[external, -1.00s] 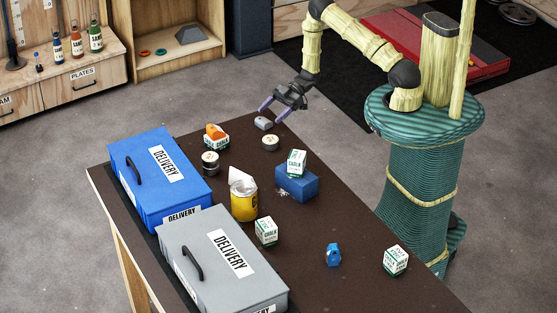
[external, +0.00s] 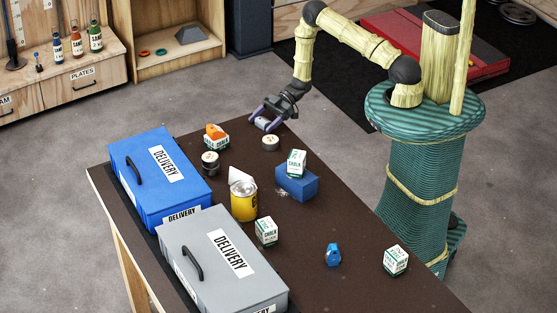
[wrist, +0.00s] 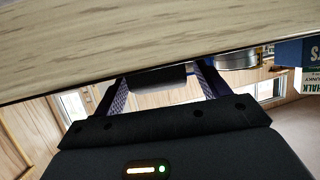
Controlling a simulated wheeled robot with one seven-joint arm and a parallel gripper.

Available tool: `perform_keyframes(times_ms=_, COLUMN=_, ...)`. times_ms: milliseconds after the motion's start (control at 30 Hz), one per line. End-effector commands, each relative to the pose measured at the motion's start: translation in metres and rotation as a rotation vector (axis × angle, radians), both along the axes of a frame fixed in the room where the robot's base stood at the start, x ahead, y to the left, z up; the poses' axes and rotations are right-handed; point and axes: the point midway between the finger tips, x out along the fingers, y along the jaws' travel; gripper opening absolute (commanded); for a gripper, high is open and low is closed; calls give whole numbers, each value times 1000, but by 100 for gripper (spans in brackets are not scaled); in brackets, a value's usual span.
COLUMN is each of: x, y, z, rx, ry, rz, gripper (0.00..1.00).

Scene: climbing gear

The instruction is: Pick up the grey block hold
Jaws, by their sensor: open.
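The grey block hold (external: 262,123) lies on the dark table top near its far corner. My gripper (external: 261,122) is down at the hold, with one purple finger on each side of it. In the wrist view the hold (wrist: 158,77) shows as a dark grey shape between the two open fingers (wrist: 160,88), partly cut off by a pale wood-grained surface in front. The jaws are open. I cannot tell whether either finger touches the hold.
A round tin (external: 270,143) stands close by the hold. An orange hold on a chalk box (external: 216,142), another tin (external: 210,162), a blue block (external: 297,184) and a yellow can (external: 244,201) are nearby. Blue (external: 150,200) and grey (external: 205,275) delivery boxes line the left side.

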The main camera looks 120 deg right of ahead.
Motion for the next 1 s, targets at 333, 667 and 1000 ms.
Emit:
perform_keyframes(times_ms=333, x=0, y=0, z=0, rx=0, ry=0, rz=0, gripper=55)
perform_keyframes(times_ms=667, x=0, y=0, z=0, rx=0, ry=0, rz=1, gripper=26)
perform_keyframes(times_ms=1000, x=0, y=0, z=19, rx=-2, ry=-2, rz=1, gripper=26)
